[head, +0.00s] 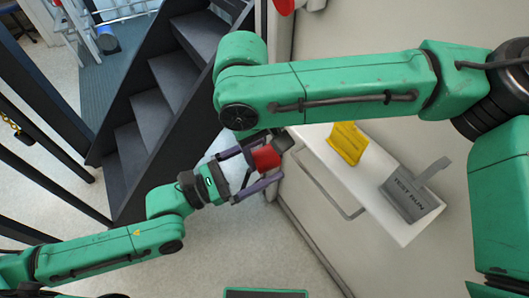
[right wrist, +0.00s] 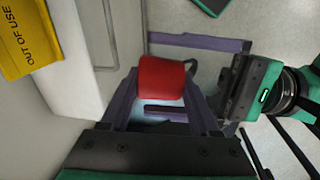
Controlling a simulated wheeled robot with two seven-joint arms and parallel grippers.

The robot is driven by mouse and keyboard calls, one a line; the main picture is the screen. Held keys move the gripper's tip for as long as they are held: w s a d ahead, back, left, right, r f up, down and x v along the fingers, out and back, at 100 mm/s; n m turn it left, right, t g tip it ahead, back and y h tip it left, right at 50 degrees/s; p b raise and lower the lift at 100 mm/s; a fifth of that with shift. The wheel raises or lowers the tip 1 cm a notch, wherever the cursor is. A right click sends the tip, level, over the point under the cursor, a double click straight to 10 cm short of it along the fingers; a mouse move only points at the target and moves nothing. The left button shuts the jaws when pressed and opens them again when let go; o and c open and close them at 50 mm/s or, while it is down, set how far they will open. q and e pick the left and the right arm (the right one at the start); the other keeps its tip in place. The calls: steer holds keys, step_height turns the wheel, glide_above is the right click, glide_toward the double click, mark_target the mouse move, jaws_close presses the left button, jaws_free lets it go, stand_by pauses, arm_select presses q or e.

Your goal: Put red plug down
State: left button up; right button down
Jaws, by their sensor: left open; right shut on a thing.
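The red plug (head: 266,157) is held in the air in front of the white shelf. It also shows in the right wrist view (right wrist: 162,78), with a dark loop at its right side. My right gripper (right wrist: 160,88) is shut on the plug, one purple finger on each side. In the head view my right arm hides most of that gripper. My left gripper (head: 258,170) is open, its two purple fingers spread on either side of the plug. In the right wrist view it reaches in from the right, apart from the plug as far as I can tell.
A white shelf (head: 405,229) with a rail handle carries a yellow sign (head: 347,142) reading "OUT OF USE" and a grey "TEST RUN" sign (head: 411,197). Dark stairs (head: 150,105) stand at left.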

arm_select(q)
steer(key=v, duration=1.2)
arm_select(e)
steer(key=shift+d, duration=0.1)
arm_select(q)
steer(key=w+a+f+m+t+y, duration=0.1)
steer(key=w+a+f+m+y, duration=0.2)
steer(key=w+f+m, duration=0.4)
steer(key=w+a+f+m+t+y, duration=0.1)
steer(key=w+a+f+m+y, duration=0.35)
steer(key=f, duration=0.55)
steer(key=a+f+m+y, duration=0.2)
steer(key=a+f+y, duration=0.15)
steer(key=f, duration=0.35)
steer(key=a+f+m+y, duration=0.2)
steer(key=a+f+m, duration=0.1)
steer(key=a+f, duration=0.3)
steer(key=s+a+f+m+g+y, duration=0.2)
steer(key=s+f+m+g+y, duration=0.25)
steer(key=s+f, duration=1.1)
steer(key=s+d+f+m+g, duration=0.1)
steer(key=s+f, duration=0.3)
steer(key=s, duration=0.4)
steer(key=s+d+f+m+g, duration=0.2)
steer(key=s+d+f+g, duration=0.2)
steer(key=s, duration=0.5)
steer(key=shift+s+d+f+m+g, duration=0.25)
steer(key=shift+d+f+m+g, duration=0.1)
steer(key=shift+f, duration=0.35)
steer(key=shift+s, duration=0.1)
